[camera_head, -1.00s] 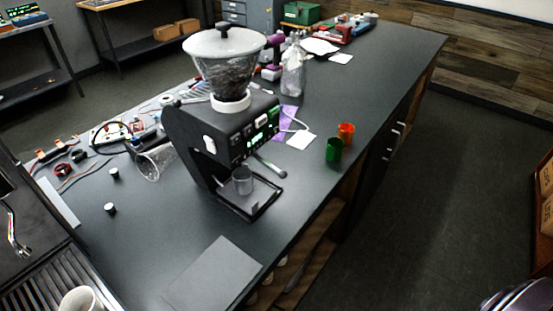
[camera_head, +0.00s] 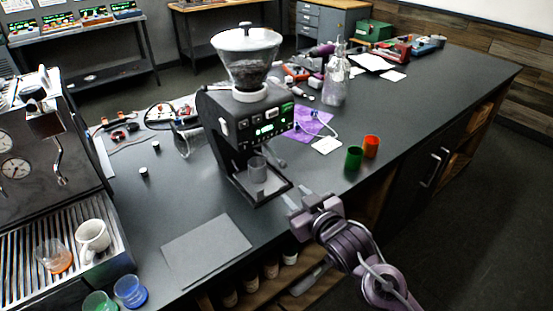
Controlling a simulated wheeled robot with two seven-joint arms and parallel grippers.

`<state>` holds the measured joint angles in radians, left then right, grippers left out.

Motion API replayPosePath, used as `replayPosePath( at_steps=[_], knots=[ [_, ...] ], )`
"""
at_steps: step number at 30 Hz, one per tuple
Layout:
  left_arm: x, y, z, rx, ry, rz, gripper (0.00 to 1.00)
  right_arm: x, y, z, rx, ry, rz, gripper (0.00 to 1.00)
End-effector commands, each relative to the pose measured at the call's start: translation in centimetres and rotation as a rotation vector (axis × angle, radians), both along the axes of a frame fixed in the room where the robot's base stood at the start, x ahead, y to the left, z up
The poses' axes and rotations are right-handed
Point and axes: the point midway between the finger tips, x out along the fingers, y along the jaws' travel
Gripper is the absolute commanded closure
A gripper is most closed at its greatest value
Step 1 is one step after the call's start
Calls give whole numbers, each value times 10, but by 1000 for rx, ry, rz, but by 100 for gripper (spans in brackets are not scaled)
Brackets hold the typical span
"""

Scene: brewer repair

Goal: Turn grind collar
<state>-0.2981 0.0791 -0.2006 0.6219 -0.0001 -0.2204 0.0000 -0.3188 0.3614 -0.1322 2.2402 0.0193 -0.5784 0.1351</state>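The black coffee grinder (camera_head: 222,128) stands upright on the dark counter. Its clear hopper (camera_head: 247,65) has a white lid and holds dark beans. The grind collar (camera_head: 250,94) is the white ring between the hopper and the body. A small grey cup (camera_head: 257,170) stands on the grinder's tray. My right gripper (camera_head: 298,205) is at the counter's front edge, to the right of and below the grinder tray in the picture, apart from the grinder. Its fingers point toward the grinder and look apart, with nothing between them. My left gripper is not in view.
A green cup (camera_head: 353,158) and an orange cup (camera_head: 371,146) stand right of the grinder. A clear bottle (camera_head: 334,84) stands behind. An espresso machine (camera_head: 50,150) with a white mug (camera_head: 92,236) is at left. A grey mat (camera_head: 205,248) lies in front.

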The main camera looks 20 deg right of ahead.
Motion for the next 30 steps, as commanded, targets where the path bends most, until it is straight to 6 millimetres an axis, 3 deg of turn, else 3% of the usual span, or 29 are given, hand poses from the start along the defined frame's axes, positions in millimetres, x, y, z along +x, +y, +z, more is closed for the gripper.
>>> replayPosePath(
  at_steps=[3, 9, 24, 30],
  knots=[
    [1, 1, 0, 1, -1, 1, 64, 15, 2, 27, 7, -142, 41, 68],
    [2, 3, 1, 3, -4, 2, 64, 26, 4, 52, 19, -269, 82, 68],
    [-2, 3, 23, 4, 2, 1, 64, 91, 19, 55, 22, -275, 83, 68],
    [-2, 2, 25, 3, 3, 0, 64, 100, 22, 53, 20, -272, 84, 68]
  ],
)
